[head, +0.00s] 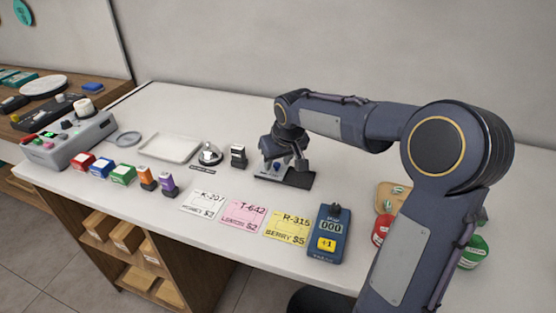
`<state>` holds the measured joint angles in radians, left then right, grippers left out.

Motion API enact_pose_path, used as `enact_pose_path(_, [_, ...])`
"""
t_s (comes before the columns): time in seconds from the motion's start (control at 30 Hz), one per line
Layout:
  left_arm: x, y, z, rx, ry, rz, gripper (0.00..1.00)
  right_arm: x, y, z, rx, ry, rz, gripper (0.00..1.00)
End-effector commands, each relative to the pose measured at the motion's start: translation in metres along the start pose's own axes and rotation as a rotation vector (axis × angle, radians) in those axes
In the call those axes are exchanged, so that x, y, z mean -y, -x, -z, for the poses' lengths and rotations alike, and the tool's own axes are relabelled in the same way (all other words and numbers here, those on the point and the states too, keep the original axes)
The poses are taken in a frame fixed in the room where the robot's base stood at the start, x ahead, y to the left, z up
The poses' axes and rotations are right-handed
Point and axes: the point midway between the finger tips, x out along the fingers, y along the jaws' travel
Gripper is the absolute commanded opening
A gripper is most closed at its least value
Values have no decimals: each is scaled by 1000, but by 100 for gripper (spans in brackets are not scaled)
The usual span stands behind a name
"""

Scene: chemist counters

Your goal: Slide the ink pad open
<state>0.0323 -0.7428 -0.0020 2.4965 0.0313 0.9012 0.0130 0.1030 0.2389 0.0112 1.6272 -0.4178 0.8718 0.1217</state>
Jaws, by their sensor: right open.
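The ink pad (298,180) is a dark flat piece on the white counter, right of centre at the back. A pale part with a small blue knob (276,166) shows on its left side, partly hidden by my right gripper. My right gripper (284,162) points down right over the pad, with its fingers apart around the knob area. Whether the fingers touch it cannot be told. My left gripper is not in view.
A black stamp (238,156) and a silver bell (210,154) stand just left of the pad. Price cards (243,213) and a blue counter device (329,235) lie in front. A white tray (168,148) and several coloured stamps are farther left. Red and green jars stand right, behind my arm.

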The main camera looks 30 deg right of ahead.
Motion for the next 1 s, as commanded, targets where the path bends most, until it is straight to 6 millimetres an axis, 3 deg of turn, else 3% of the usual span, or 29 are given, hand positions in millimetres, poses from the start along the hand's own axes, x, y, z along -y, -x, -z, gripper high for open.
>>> enact_pose_path(0.1, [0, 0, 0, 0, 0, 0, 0, 0, 0, 0, 0, 0, 0, 41])
enact_pose_path(0.43, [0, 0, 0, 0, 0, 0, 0, 0, 0, 0, 0, 0, 0, 0])
enact_pose_path(0.67, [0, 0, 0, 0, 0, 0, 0, -2, 1, -1, 0, 0, 0, 0])
enact_pose_path(1.0, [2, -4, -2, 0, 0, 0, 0, -44, 17, -40, 0, -3, -2, 0])
